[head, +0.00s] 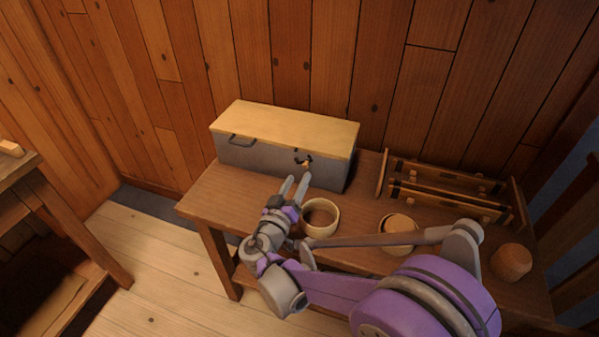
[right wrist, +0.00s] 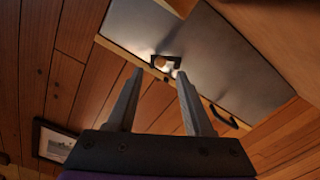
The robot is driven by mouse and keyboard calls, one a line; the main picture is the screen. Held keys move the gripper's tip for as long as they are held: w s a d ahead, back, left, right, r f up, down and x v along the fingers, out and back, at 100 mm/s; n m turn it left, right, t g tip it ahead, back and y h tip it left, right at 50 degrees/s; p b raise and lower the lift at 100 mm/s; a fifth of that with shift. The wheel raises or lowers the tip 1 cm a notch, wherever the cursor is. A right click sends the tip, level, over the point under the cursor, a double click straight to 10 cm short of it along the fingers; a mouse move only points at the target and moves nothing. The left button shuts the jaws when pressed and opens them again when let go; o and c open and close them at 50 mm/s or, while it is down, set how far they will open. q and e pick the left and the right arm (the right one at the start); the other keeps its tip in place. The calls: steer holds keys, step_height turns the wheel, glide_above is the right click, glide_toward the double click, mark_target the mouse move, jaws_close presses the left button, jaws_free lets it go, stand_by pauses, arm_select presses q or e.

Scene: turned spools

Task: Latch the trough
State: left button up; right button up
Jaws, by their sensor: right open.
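The trough (head: 262,155) is a long grey box with a pale wooden lid (head: 285,125) lying shut on top. It stands at the back of the table. A small latch (head: 304,161) with a dark bracket and a brass-coloured knob sits high on its front, toward the right; it also shows in the right wrist view (right wrist: 163,63). I cannot tell whether the latch is fastened. My right gripper (head: 297,178) is open and empty in front of the latch, fingers pointing at it and apparently apart from it. My left gripper is not in view.
A dark handle (head: 241,141) is on the trough's front left. A round wooden bowl (head: 320,217) stands close right of my gripper; another bowl (head: 398,223) is partly behind my arm. A wooden rack (head: 450,186) and a rounded wooden piece (head: 511,262) are at the right.

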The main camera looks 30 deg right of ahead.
mark_target(304, 167)
steer(key=shift+x, duration=2.25)
steer(key=shift+c, duration=0.4)
jaws_close()
